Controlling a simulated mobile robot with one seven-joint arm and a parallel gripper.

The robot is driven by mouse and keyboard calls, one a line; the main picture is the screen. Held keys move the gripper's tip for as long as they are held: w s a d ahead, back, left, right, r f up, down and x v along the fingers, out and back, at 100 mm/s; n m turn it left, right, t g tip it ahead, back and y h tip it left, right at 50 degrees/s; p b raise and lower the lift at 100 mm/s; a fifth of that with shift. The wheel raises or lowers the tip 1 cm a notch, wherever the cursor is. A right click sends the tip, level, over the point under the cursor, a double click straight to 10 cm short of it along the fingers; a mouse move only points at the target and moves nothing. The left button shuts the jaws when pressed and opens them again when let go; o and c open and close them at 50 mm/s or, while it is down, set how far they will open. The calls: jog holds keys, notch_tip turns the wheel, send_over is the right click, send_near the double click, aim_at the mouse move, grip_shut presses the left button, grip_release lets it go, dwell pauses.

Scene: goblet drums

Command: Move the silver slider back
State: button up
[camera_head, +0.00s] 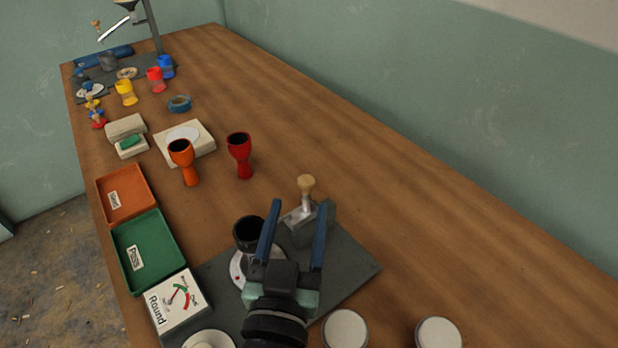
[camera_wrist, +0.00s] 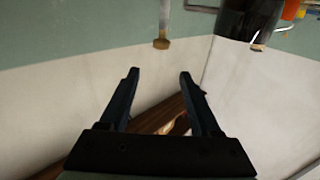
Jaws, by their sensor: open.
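The silver slider (camera_head: 300,217) with a light wooden knob (camera_head: 306,184) stands beside a grey block on a dark grey base plate (camera_head: 345,262) in the head view. My gripper (camera_head: 300,204) is open and empty, its two blue-black fingers spread apart near the slider. In the head view the slider and knob show between the fingertips; whether they touch I cannot tell. In the wrist view my gripper (camera_wrist: 158,72) also shows open. A small pale wooden piece shows low between its fingers there, too blurred to identify.
A black cup (camera_head: 249,233) stands close left of my gripper on the plate. Orange (camera_head: 186,163) and red goblets (camera_head: 240,155) stand behind.

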jog(key=w+d+f+p, duration=0.1)
jog(key=w+d+p, duration=0.1)
jog(key=w, duration=1)
jog(key=shift+f, duration=0.35)
jog(key=shift+a, duration=0.1)
grip_shut()
dwell(1.0)
